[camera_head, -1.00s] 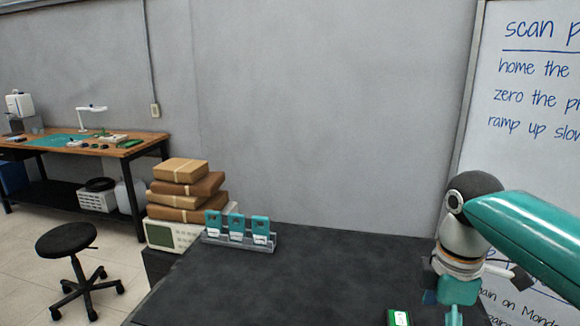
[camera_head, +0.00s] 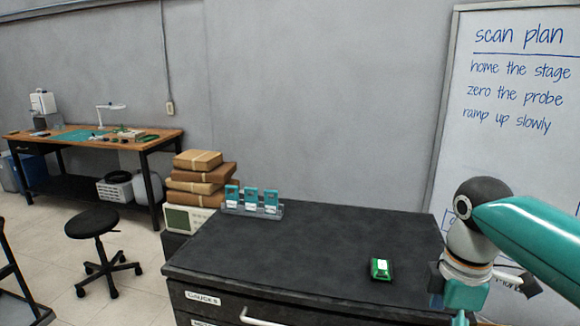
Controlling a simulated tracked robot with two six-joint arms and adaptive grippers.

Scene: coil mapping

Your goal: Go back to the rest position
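My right arm comes in from the right edge, and its wrist hangs down beside the right end of the dark cabinet top (camera_head: 300,250). Its teal gripper (camera_head: 460,300) is at the bottom of the view, partly cut off, so I cannot tell whether it is open or shut. No held object shows at it. My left gripper is not in view. A small green box with a white label (camera_head: 381,268) lies on the cabinet top, left of the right gripper and apart from it.
A clear rack (camera_head: 275,212) with teal-topped cards stands at the cabinet's back left. Stacked brown parcels (camera_head: 200,175) are behind it. A black stool (camera_head: 92,222), a workbench (camera_head: 150,143) and a dark frame (camera_head: 20,290) are at left. A whiteboard (camera_head: 510,160) stands behind my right arm.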

